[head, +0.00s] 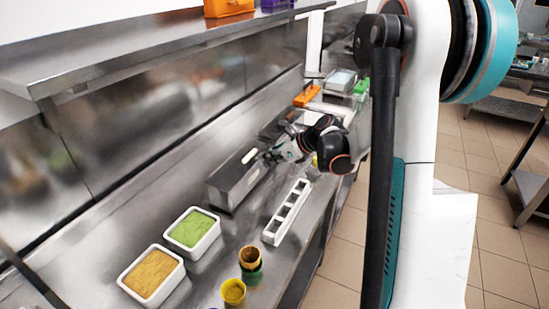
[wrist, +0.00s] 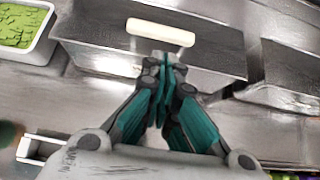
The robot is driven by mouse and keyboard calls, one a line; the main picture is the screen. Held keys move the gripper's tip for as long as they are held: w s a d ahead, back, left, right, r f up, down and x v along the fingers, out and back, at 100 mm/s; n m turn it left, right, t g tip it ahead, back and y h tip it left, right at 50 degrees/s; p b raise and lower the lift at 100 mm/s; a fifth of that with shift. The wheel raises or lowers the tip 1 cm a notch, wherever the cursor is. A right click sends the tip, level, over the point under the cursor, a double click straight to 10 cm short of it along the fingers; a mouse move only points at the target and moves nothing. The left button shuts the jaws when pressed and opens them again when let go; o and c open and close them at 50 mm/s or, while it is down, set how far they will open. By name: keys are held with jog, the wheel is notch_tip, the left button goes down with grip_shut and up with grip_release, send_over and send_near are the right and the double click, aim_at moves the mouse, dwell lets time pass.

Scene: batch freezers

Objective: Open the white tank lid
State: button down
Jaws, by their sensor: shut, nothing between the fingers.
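A long steel tank (head: 226,189) stands on the counter, with a dark flat lid on top. A white bar handle (head: 249,156) lies on this lid. The lid looks closed. In the wrist view the white handle (wrist: 160,32) is just beyond my fingertips, at the top middle. My gripper (wrist: 165,63) is shut and empty, with its teal finger links drawn together. In the head view my gripper (head: 272,157) is at the right side of the tank, close to the handle. I cannot tell whether the fingertips touch the lid.
A tub of green contents (head: 205,237) and a tub of tan contents (head: 141,291) stand in front of the tank. A white slotted holder (head: 270,238) and stacked cups (head: 250,271) are to its right. Another steel container (wrist: 290,75) is beside it. A steel shelf (head: 100,58) overhangs the counter.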

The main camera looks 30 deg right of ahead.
aim_at(253, 164)
jog(key=shift+b+x, duration=0.3)
jog(key=shift+x, duration=1.65)
jog(key=shift+r, duration=0.15)
